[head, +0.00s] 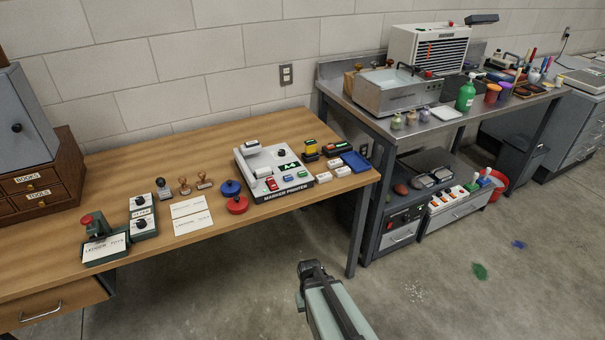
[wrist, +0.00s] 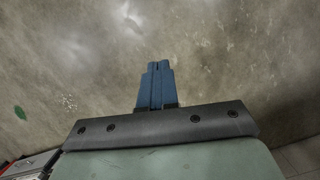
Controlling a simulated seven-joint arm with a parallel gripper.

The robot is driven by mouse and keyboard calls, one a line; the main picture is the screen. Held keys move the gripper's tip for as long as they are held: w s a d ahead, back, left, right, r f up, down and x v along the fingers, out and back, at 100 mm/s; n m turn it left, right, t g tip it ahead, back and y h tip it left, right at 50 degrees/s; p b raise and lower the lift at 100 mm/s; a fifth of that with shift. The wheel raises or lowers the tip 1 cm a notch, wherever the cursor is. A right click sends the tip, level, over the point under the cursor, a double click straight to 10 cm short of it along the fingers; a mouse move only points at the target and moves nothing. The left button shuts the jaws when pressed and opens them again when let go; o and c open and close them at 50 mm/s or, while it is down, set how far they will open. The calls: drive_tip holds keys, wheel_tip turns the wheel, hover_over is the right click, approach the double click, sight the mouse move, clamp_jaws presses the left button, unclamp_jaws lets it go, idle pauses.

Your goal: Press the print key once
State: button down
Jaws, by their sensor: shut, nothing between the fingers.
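The marker printer (head: 275,171) stands near the right end of the wooden table in the head view. It is a white box with a dark front edge lettered "MARKER PRINTER". Its top carries a dial, a small green display, a red switch and small green and blue keys; the lettering on the keys is too small to read. My gripper shows in the wrist view (wrist: 158,66) with its blue fingers together and empty, over bare concrete floor. In the head view my arm is in front of the table, below and right of the printer and apart from it; the fingertips are hard to make out there.
Red and blue round pads (head: 237,205), wooden stamps, white cards (head: 192,216) and green control boxes (head: 142,215) lie left of the printer. A blue tray (head: 355,161) and small white blocks sit to its right. A metal bench (head: 440,125) stands further right. The floor in front is mostly clear.

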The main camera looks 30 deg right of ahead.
drive_tip(key=w+d+r+m+t, duration=0.1)
drive_tip(key=w+d+r+t, duration=0.1)
drive_tip(key=w+d+r, duration=0.35)
drive_tip(key=w+d+r+m+t, duration=0.1)
drive_tip(key=w+d+r, duration=0.2)
drive_tip(key=w+r, duration=0.45)
wheel_tip(320, 180, up, 30)
drive_tip(key=n+t+y, duration=0.3)
drive_tip(key=t+y, duration=0.2)
drive_tip(key=t, duration=0.2)
hover_over(305, 173)
drive_tip(key=shift+f, duration=0.15)
drive_tip(key=shift+f, duration=4.4)
